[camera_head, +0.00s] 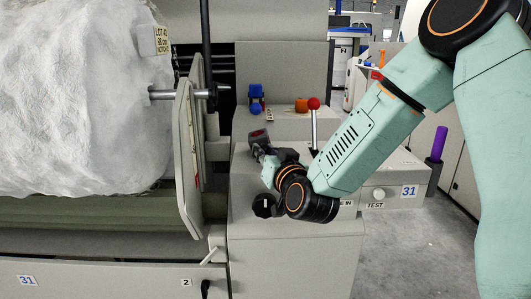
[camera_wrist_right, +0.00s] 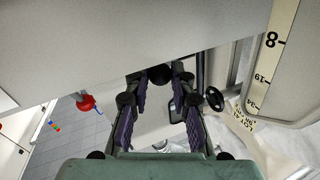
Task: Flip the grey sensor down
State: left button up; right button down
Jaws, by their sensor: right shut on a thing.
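The grey sensor (camera_head: 257,135) is a small dark grey block with a reddish mark on its face, above the pale machine console. My right gripper (camera_head: 262,151) reaches it from the lower right and is shut on it. In the right wrist view, the two dark fingers of my right gripper (camera_wrist_right: 160,84) close on a dark rounded part (camera_wrist_right: 160,73). Most of the sensor is hidden in that view. My left gripper is not in view.
A red-ball lever (camera_head: 313,104) stands just right of the gripper. Blue (camera_head: 256,95) and orange (camera_head: 301,105) parts sit on the ledge behind. A black knob (camera_head: 265,205) is in front. A large white roll (camera_head: 80,95) and upright plate (camera_head: 186,155) block the left.

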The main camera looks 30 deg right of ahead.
jog(key=shift+a+r+n+p, duration=0.2)
jog(key=shift+n+p, duration=0.1)
jog(key=shift+p, duration=0.4)
jog(key=a+n+g+p, duration=0.1)
jog(key=n+p, duration=0.2)
jog(key=p, duration=0.2)
jog(key=w+a+n+g+h+p, duration=0.1)
jog(key=n+p, duration=0.1)
jog(key=p, duration=0.3)
jog(key=w+a+r+n+g+p, duration=0.1)
jog(key=n+p, duration=0.2)
jog(key=p, duration=0.3)
jog(key=shift+w+a+n+g, duration=0.1)
jog(key=shift+a+n+g, duration=0.1)
jog(key=shift+n+g, duration=0.1)
jog(key=shift+w+a+f+n+g+h+p, duration=0.15)
jog(key=shift+a+f+n+g+h+p, duration=0.15)
jog(key=shift+n+p, duration=0.4)
jog(key=shift+w+a+f+n+g+h+p, duration=0.1)
jog(key=shift+w+a+n+g+h+p, duration=0.1)
jog(key=shift+n+h+p, duration=0.45)
jog(key=shift+f+y, duration=0.1)
jog(key=shift+y, duration=0.15)
jog(key=c, duration=1.1)
grip_release()
jog(key=shift+c, duration=0.2)
